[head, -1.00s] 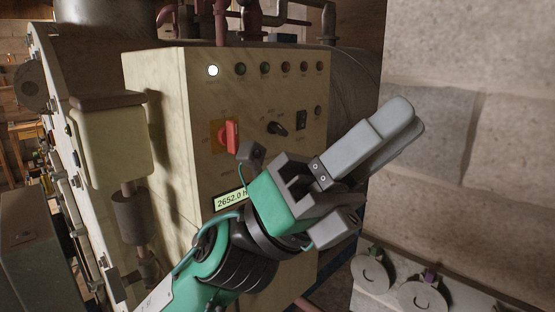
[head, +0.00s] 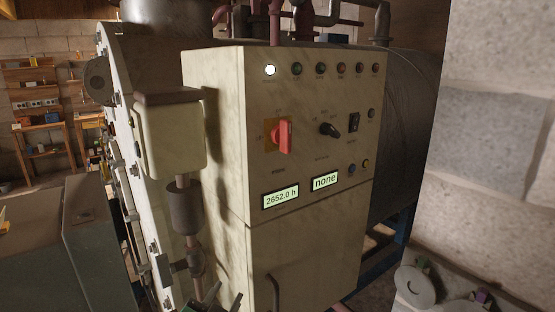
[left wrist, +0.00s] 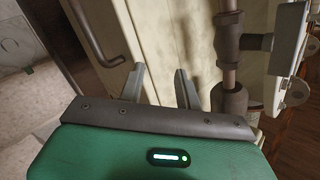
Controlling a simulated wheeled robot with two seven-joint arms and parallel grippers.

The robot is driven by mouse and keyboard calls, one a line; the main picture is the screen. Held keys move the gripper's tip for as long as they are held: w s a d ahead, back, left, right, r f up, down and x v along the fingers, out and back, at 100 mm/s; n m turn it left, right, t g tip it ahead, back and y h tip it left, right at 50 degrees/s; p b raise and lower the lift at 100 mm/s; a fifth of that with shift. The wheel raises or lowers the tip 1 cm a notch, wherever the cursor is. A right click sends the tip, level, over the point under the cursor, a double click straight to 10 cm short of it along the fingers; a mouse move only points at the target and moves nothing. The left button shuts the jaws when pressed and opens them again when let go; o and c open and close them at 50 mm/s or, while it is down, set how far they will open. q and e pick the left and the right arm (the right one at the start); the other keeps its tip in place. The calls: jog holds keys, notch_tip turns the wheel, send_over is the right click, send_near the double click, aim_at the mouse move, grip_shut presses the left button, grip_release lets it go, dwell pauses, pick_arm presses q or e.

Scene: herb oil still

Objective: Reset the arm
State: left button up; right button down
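My left gripper (head: 216,298) shows only as a small part at the bottom edge of the head view, below and in front of the cream control cabinet (head: 305,240). In the left wrist view the two grey fingers of my left gripper (left wrist: 160,80) stand apart with nothing between them. The cabinet's door handle (left wrist: 95,35) is beyond them at upper left. Most of my left arm is out of the head view. My right gripper is in neither view.
The cabinet carries a red rotary switch (head: 284,136), a black selector (head: 329,130) and two lit displays, one reading "none" (head: 325,181). A cream box (head: 170,135) and a grey pipe fitting (head: 185,207) stand left of it. A stone wall (head: 500,130) rises at right.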

pick_arm(q)
jog(key=s+a+f+n+g+y, duration=0.1)
jog(key=s+a+f+n+g, duration=0.1)
jog(key=s+a+f+g, duration=0.5)
jog(key=s+a+f+n+y, duration=0.1)
jog(key=s+f, duration=0.4)
jog(key=f, duration=0.6)
jog(key=s+a+f+n+g+y, duration=0.1)
jog(key=s+a+f+g, duration=0.2)
jog(key=s, duration=0.4)
jog(key=s+a+f+n+g, duration=0.1)
jog(key=s+a+f+g, duration=0.2)
jog(key=s, duration=0.4)
notch_tip(320, 180, down, 34)
jog(key=d+r+g, duration=0.1)
jog(key=d, duration=0.1)
jog(key=s+a+f, duration=0.2)
jog(key=s+f, duration=0.7)
jog(key=s+a+f+g, duration=0.1)
jog(key=s+f, duration=0.9)
jog(key=shift+s+a, duration=0.3)
jog(key=shift+a, duration=0.1)
